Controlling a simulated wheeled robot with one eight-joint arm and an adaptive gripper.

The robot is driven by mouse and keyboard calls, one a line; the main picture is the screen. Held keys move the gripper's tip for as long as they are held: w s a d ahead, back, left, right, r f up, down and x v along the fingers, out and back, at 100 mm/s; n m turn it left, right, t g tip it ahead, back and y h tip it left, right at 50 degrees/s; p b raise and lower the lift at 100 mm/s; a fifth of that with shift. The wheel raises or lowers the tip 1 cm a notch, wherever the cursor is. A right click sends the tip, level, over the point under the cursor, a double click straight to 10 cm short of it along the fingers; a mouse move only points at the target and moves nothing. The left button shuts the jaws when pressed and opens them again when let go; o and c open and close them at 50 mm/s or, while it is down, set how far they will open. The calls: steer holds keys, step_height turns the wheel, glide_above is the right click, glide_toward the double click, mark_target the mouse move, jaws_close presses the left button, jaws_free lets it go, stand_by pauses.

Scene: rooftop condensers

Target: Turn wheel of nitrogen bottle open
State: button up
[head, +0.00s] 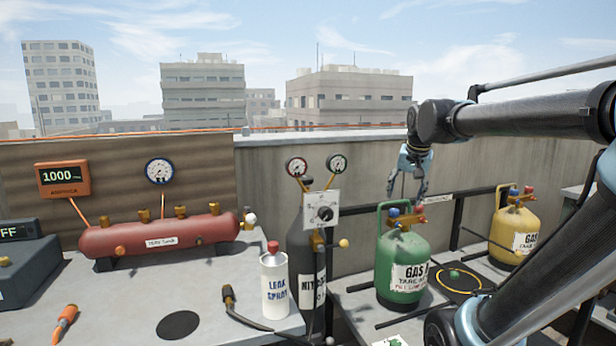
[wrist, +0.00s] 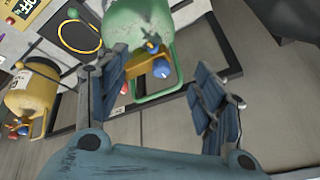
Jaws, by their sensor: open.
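The nitrogen bottle (head: 305,265) is a dark upright cylinder with a partly hidden white "NITRO" label, standing at the right end of the left worktop. A white regulator panel (head: 323,210) with a black knob is in front of its top, under two round gauges. I cannot clearly make out the bottle's wheel; a small dark piece (head: 306,182) shows at the top beside the panel. My gripper (head: 406,190) is open and empty, pointing down, right of the bottle and above the green gas cylinder (head: 403,268). In the wrist view my gripper (wrist: 162,78) also shows open, over that cylinder.
A yellow gas cylinder (head: 514,232) stands at the right. A leak spray can (head: 274,285) is left of the nitrogen bottle. A red tank (head: 160,237) with brass fittings lies behind on the left worktop. A dark rail (head: 458,212) runs behind the gas cylinders.

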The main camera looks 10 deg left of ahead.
steer(key=w+a+r+m+g, duration=0.3)
steer(key=w+a+r, duration=0.1)
steer(key=a+r, duration=0.95)
step_height(320, 180, up, 7)
steer(key=m+g+h, duration=0.1)
steer(key=m+g, duration=0.1)
steer(key=m, duration=0.1)
glide_above(306, 177)
steer(key=f, duration=1.6)
steer(key=shift+s+f, duration=0.2)
steer(key=shift+f, duration=0.2)
